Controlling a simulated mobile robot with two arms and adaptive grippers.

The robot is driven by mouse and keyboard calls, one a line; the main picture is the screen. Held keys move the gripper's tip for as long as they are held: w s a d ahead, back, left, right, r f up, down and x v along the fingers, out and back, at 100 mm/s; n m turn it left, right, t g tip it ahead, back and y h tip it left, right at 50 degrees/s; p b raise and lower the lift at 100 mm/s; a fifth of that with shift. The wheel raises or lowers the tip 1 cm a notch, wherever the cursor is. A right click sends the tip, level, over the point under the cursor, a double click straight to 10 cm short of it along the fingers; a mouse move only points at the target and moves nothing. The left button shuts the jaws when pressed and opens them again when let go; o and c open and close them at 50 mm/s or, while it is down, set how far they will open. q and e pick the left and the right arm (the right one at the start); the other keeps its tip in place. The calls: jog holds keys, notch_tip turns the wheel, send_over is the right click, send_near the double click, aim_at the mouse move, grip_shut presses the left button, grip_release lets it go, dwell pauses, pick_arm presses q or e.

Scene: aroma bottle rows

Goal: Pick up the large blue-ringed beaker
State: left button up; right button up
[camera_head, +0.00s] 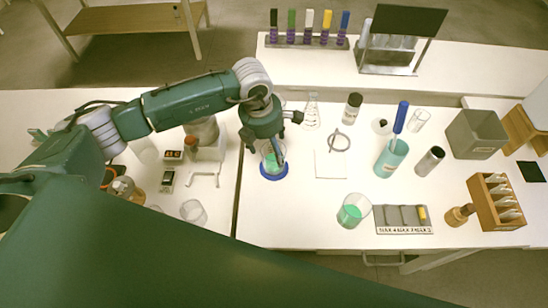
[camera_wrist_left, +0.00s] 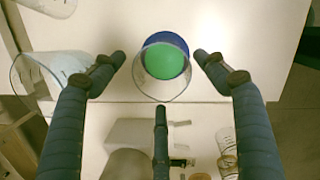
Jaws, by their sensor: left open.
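The blue-ringed beaker (camera_head: 272,172) is clear glass with green liquid, standing upright on a blue ring on the white table, left of the middle. My left gripper (camera_head: 272,145) is directly above it and hides its upper part in the head view. In the left wrist view the beaker (camera_wrist_left: 165,65) shows between the spread fingertips of my open left gripper (camera_wrist_left: 160,72), with space visible on both sides. A single finger points at its near rim from below in the picture. My right gripper is not in view.
A beaker with green liquid and no visible ring (camera_head: 352,211) stands to the right, beside a grey labelled rack (camera_head: 403,226). An Erlenmeyer flask (camera_head: 311,114) stands behind to the right. Table space just right of the ringed beaker is clear.

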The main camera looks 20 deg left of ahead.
aim_at(274, 157)
pick_arm(q)
jog(key=shift+d+f+p, duration=0.1)
jog(key=shift+f+p, duration=0.25)
jog(key=shift+f, duration=0.05)
jog(key=f, duration=0.1)
jog(key=f+p, duration=0.1)
jog(key=f, duration=0.1)
jog(key=shift+d+f+p, duration=0.25)
jog(key=shift+d+p, duration=0.05)
jog(key=shift+p, duration=0.1)
jog(key=shift+w+f, duration=0.1)
jog(key=shift+f, duration=0.4)
jog(key=c, duration=1.3)
